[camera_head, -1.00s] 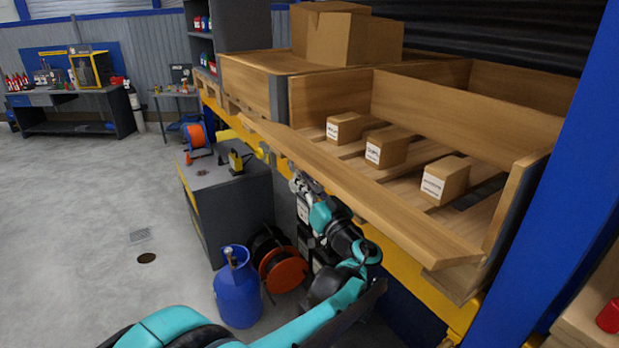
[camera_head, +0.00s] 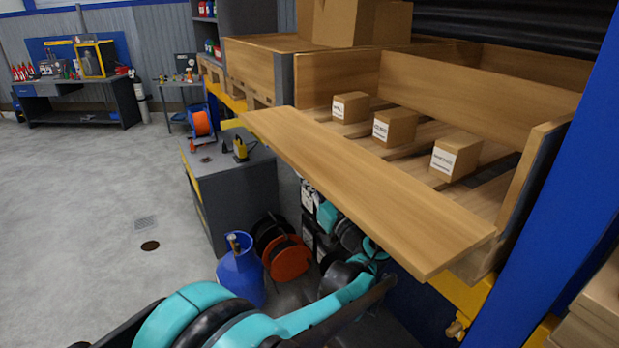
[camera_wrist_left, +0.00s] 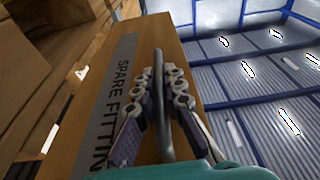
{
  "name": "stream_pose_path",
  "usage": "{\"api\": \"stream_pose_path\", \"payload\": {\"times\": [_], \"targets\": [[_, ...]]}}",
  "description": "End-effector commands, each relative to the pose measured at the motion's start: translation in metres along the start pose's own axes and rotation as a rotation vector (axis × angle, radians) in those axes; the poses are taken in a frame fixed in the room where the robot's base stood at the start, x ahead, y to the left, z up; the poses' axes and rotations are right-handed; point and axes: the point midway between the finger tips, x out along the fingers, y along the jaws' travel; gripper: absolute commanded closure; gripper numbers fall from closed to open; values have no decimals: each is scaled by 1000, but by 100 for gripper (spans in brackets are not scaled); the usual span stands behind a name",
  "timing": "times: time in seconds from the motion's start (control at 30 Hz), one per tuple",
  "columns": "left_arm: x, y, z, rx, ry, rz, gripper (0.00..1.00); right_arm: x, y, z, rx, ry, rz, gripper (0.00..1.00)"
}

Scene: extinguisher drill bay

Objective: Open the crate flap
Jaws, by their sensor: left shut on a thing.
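The crate flap (camera_head: 365,190) is a long wooden board along the front of the wooden crate (camera_head: 470,92). It leans outward and down from the crate, nearly flat, and the crate's front is open. In the left wrist view the flap's outer face (camera_wrist_left: 180,45) carries a grey label reading "SPARE FITTIN". My left gripper (camera_wrist_left: 162,75) is shut on the dark bar handle (camera_wrist_left: 166,125) of the flap. In the head view the flap hides this gripper; only my arm shows below it. My right gripper is not in view.
Several small labelled boxes, among them one at the right (camera_head: 456,158), sit on the crate's slatted floor. A blue post (camera_head: 565,190) stands close to the right. A blue gas cylinder (camera_head: 240,275) and an orange reel (camera_head: 288,258) stand below. The floor at left is clear.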

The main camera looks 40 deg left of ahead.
Motion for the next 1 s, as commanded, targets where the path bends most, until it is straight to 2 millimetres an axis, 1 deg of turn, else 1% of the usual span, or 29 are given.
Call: {"api": "stream_pose_path", "payload": {"times": [0.2, 0.23, 0.27, 0.3, 0.57, 0.67, 0.77, 0.87, 1.0], "targets": [[0, 0, -1, 2, 3, 1, 100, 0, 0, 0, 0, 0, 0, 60], [0, 0, -1, 2, 3, 1, 83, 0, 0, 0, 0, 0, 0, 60], [0, 0, -1, 2, 2, 1, 75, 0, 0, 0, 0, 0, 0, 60], [0, 0, -1, 1, 2, 1, 69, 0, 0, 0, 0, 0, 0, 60], [0, 0, -1, 1, 1, 0, 69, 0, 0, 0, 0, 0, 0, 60], [-5, 0, -1, 0, 1, 1, 69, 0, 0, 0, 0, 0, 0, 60], [-18, 1, -1, 0, 1, 4, 69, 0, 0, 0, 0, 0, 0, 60], [-38, 2, -1, 0, 1, 5, 69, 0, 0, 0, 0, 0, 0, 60], [-70, 2, -1, -1, 2, 6, 69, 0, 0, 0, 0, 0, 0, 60]]}}
